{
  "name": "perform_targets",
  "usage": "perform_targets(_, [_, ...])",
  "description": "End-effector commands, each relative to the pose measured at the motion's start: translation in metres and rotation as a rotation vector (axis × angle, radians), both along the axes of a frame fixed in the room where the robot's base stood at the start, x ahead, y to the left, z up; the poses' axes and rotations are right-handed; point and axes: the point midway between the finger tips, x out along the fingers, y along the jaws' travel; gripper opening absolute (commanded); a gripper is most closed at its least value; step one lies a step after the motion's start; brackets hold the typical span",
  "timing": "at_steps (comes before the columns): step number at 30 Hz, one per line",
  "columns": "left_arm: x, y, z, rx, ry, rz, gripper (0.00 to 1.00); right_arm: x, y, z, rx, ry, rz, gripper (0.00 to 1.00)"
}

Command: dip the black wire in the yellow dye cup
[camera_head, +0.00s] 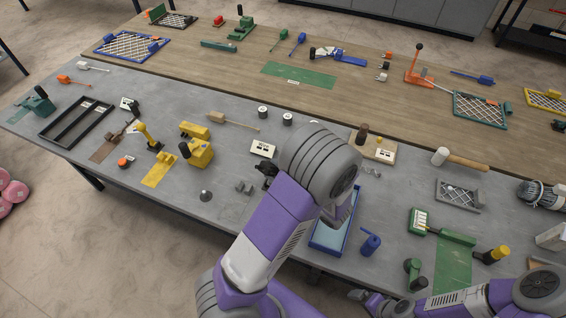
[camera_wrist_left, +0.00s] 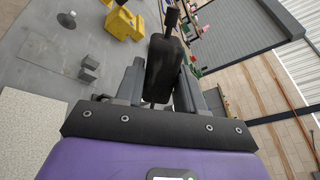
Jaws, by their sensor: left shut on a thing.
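My left gripper (camera_wrist_left: 160,85) is shut on a black thing (camera_wrist_left: 163,60), a thick dark body with a thinner upper end. I cannot make out whether this is the black wire. In the head view the dark tip of my left gripper (camera_head: 266,170) shows just left of my arm, over the grey table, and its jaws are mostly hidden. No yellow dye cup is clear. A yellow block-like tool (camera_head: 201,153) stands left of the gripper; yellow parts also show in the left wrist view (camera_wrist_left: 122,22). My right gripper (camera_head: 375,302) is at the lower edge, its jaws unclear.
Small grey blocks (camera_head: 244,187) and a grey cone (camera_head: 206,195) lie near the left gripper. A blue tray (camera_head: 326,238) is partly behind my arm. A blue pot (camera_head: 370,243) and a green tool (camera_head: 414,272) stand right. The table's front edge is close.

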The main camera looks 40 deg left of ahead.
Motion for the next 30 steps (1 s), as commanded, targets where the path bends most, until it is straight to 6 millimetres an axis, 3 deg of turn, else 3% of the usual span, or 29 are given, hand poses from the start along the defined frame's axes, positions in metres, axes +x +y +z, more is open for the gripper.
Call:
perform_targets(17, [0.0, 0.0, -0.059, -0.002, 0.0, 0.001, 0.04, 0.0, 0.0, -0.048, 0.0, 0.0, 0.0, 1.0])
perform_targets(30, [0.031, -0.009, -0.088, -0.003, 0.001, 0.001, 0.04, 0.0, 0.0, -0.073, 0.0, 0.0, 0.0, 1.0])
